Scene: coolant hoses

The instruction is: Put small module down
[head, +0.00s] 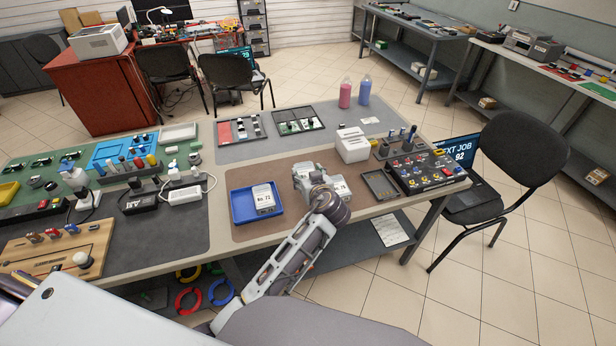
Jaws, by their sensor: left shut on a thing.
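My left gripper (314,181) is over the brown mat (245,231) at the near edge of the middle table, and my wrist covers most of it. It is shut on a grey module (304,169), which shows only in part around the fingers. A pale labelled part (341,188) shows just right of the gripper; I cannot tell whether it belongs to the same module. Whether the held module touches the mat is hidden. A white block labelled "No. 72" (264,196) sits in the blue tray (236,207), left of the gripper. My right gripper is not in view.
A white slotted box (352,146) stands behind and right of the gripper. A dark empty tray (380,185) and a black connector panel (428,170) lie further right. A dark mat with tools and a power block (140,203) is left. Pink (345,93) and blue bottles (364,91) stand behind.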

